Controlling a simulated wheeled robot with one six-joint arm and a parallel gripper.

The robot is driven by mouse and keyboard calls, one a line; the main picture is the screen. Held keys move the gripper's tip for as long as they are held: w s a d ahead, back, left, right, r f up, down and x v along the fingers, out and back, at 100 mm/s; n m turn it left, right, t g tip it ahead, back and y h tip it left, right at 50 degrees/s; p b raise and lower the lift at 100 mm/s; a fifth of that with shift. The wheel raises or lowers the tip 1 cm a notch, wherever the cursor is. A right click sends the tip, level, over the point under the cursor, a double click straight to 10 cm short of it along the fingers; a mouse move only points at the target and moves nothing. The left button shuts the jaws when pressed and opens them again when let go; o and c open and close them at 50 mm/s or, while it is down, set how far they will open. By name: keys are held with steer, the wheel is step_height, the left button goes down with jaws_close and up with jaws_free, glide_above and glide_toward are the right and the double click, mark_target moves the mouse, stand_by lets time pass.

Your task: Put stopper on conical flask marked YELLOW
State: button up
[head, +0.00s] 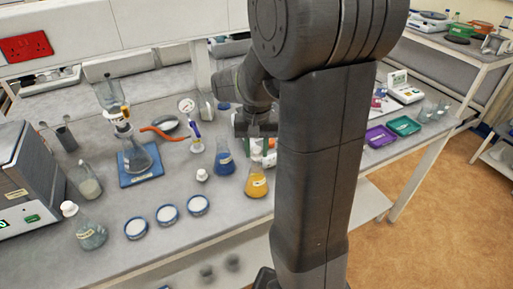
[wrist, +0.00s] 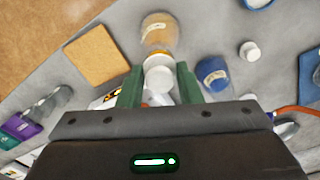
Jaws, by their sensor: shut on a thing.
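My gripper (wrist: 159,68) is shut on a white stopper (wrist: 158,80), held between its green fingers in the wrist view. The conical flask with yellow contents (head: 257,184) stands upright near the bench's front edge, its label too small to read. In the wrist view this flask (wrist: 158,30) appears just beyond the stopper, which overlaps its near part. I cannot tell whether they touch. In the head view my gripper (head: 257,146) is behind and above the yellow flask, partly hidden by my arm.
A blue flask (head: 224,160) stands close left of the yellow one. A loose white stopper (head: 202,174) lies nearby. Several round dishes (head: 168,214) line the bench front. Purple (head: 380,136) and green (head: 403,126) trays are at the right. A tan square (wrist: 98,54) lies beside the yellow flask.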

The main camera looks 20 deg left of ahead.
stand_by(0.4)
steer(key=o, duration=1)
steer(key=shift+o, duration=0.5)
steer(key=o, duration=0.6)
steer(key=shift+o, duration=0.2)
steer(key=shift+r+p, duration=2.65)
steer(key=shift+r, duration=0.9)
steer(key=shift+c, duration=0.2)
jaws_close()
